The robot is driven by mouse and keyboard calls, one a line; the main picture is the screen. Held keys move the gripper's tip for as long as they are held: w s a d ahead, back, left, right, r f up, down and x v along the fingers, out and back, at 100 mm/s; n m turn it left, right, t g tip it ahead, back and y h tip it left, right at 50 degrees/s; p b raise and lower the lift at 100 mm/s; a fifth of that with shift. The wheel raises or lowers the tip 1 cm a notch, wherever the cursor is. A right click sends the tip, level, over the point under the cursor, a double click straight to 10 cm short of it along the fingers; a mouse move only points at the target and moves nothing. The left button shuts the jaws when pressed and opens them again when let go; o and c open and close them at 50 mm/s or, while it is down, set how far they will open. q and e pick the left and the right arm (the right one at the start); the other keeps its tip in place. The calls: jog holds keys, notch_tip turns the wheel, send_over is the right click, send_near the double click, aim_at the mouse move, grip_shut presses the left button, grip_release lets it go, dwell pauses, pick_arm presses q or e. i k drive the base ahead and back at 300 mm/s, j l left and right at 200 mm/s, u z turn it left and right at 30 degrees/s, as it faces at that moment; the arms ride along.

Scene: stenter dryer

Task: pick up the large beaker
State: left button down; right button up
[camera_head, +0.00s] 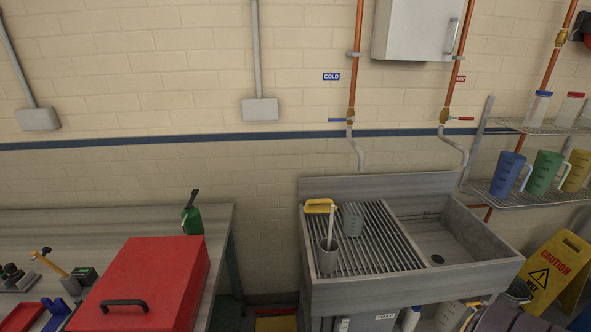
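On the ribbed drainboard (375,262) of the sink, a grey translucent beaker (352,221) with faint markings stands near the back. A second grey cup-like vessel (327,261) stands at the front left of the drainboard with a pale stick-like tool in it. I cannot tell for certain which vessel is the large beaker. Blue (508,174), green (544,172) and yellow (577,171) handled jugs stand on the lower wall shelf at the right. Neither of my grippers shows in the head view.
A yellow-handled item (320,205) lies at the drainboard's back left corner. The sink basin (440,240) is at the right. A red case (150,285) and green oil can (192,220) sit on the left bench. A yellow caution sign (553,272) stands right of the sink.

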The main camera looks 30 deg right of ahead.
aim_at(353, 213)
jog(key=z, duration=1.6)
jog(key=i+l, duration=1.05)
jog(key=i, duration=0.15)
jog(key=i+j+u, duration=0.05)
